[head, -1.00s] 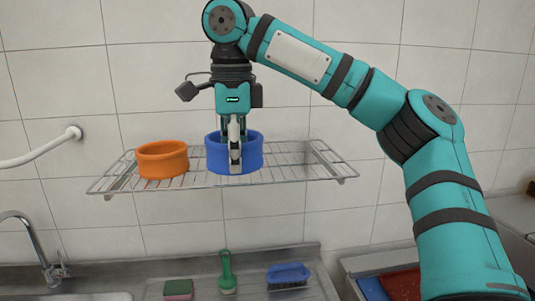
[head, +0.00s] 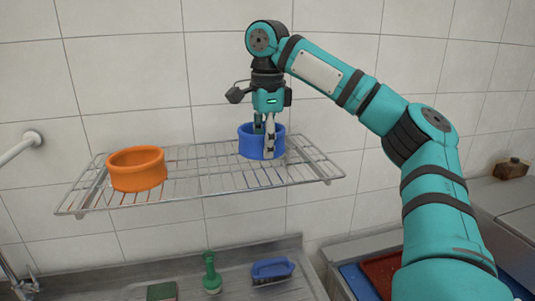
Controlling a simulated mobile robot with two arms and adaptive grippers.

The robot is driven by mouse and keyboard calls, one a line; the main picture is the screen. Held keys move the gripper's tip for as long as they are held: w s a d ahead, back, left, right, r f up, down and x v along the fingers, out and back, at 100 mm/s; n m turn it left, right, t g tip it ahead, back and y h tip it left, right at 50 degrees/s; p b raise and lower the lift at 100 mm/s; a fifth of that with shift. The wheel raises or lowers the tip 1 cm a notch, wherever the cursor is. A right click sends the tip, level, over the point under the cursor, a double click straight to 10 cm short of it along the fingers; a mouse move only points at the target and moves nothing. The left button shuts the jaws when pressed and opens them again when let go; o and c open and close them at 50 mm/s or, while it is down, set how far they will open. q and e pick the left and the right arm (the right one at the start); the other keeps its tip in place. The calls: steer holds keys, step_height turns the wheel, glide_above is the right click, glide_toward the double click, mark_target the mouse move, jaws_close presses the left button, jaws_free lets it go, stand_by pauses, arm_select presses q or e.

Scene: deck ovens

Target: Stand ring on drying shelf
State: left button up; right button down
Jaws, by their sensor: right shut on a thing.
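A blue ring (head: 250,146) stands upright on its base at the right back part of the wire drying shelf (head: 200,184), or just above it; I cannot tell if it touches the wires. My right gripper (head: 264,150) points down from above and is shut on the blue ring's near wall. One finger is in front of the wall and hides part of it. An orange ring (head: 137,175) sits on the left part of the shelf, apart from the blue one. My left gripper is not in view.
A faucet (head: 22,286) stands at the lower left. Blue and red trays (head: 385,272) lie at right. The shelf is bare between the rings and at its right end.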

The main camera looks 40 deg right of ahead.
steer(key=shift+s+d+f, duration=0.1)
steer(key=shift+s+f, duration=0.15)
steer(key=shift+f, duration=0.25)
step_height(320, 180, down, 2)
steer(key=shift+f, duration=0.15)
steer(key=c, duration=1.7)
jaws_free()
steer(key=shift+f, duration=0.1)
steer(key=shift+c, duration=0.2)
steer(key=o, duration=0.4)
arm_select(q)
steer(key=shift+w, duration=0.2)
